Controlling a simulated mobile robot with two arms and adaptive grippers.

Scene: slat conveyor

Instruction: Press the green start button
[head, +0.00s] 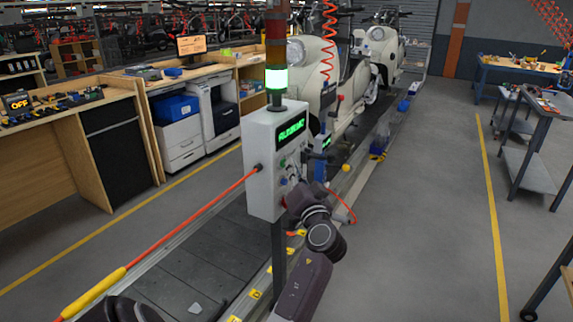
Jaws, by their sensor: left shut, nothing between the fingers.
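A grey control box (262,165) stands on a post in the middle of the head view, with a lit green display (291,129) on its front face. A small green button (282,163) shows below the display, with other small controls lower down. My left gripper (287,194) is shut and empty, close to the lower part of the box's front. Its dark wrist and fingers hide part of the lower panel. I cannot tell whether the fingertips touch it. My right gripper is not in view.
A stack light (277,78) on the box glows green. An orange-red cord (190,230) runs from the box to the lower left. The slat conveyor (205,265) passes behind the box, carrying cream scooters (318,85).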

